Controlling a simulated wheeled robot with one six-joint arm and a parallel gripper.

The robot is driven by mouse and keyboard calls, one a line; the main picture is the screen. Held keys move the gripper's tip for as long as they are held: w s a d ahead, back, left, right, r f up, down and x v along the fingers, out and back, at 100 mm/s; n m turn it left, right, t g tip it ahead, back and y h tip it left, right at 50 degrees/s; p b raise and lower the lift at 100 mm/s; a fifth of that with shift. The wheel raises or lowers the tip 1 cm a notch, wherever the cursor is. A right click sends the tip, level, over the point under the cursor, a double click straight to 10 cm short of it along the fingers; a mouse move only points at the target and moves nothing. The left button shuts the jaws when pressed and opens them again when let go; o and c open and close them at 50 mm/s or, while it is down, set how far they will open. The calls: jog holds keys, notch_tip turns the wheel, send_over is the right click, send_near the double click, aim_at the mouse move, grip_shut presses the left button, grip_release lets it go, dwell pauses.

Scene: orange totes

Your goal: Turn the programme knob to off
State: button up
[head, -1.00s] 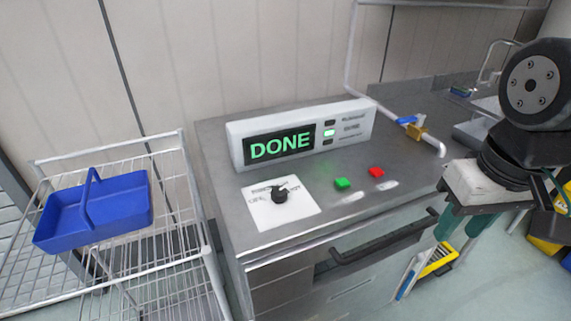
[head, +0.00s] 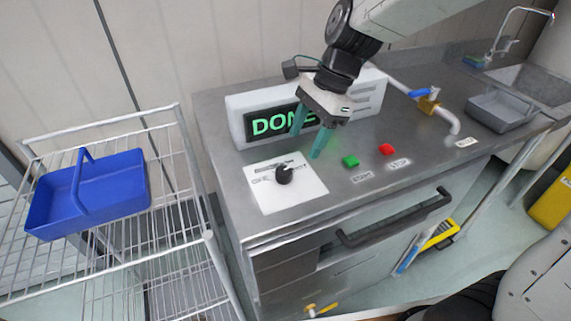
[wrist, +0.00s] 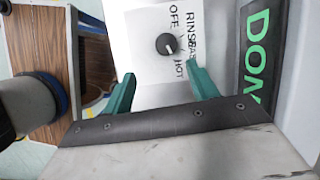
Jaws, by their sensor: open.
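The programme knob (head: 284,174) is a small black dial on a white label plate (head: 290,196) on the steel counter. In the wrist view the knob (wrist: 166,44) has a light pointer mark, and the words OFF, RINSE and HOT stand around it, with another word partly overlapped. The mark's exact direction is too small to tell. My gripper (head: 307,146), with two green fingers, is open and empty above the counter, right of and a little behind the knob. In the wrist view the knob lies beyond the fingertips, roughly between them and apart from both.
A display box (head: 240,122) reading DONE stands behind the knob, partly hidden by my gripper. Green (head: 351,161) and red (head: 387,149) buttons sit to the right. A blue basket (head: 90,196) rests on a wire rack (head: 195,235) at left. A black handle (head: 395,222) fronts the counter.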

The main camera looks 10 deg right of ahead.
aim_at(284, 171)
jog(key=shift+m, duration=0.5)
jog(key=x, duration=0.6)
jog(key=w+a+x, duration=0.1)
jog(key=x, duration=0.2)
jog(key=shift+r, duration=0.1)
jog(key=c, duration=1)
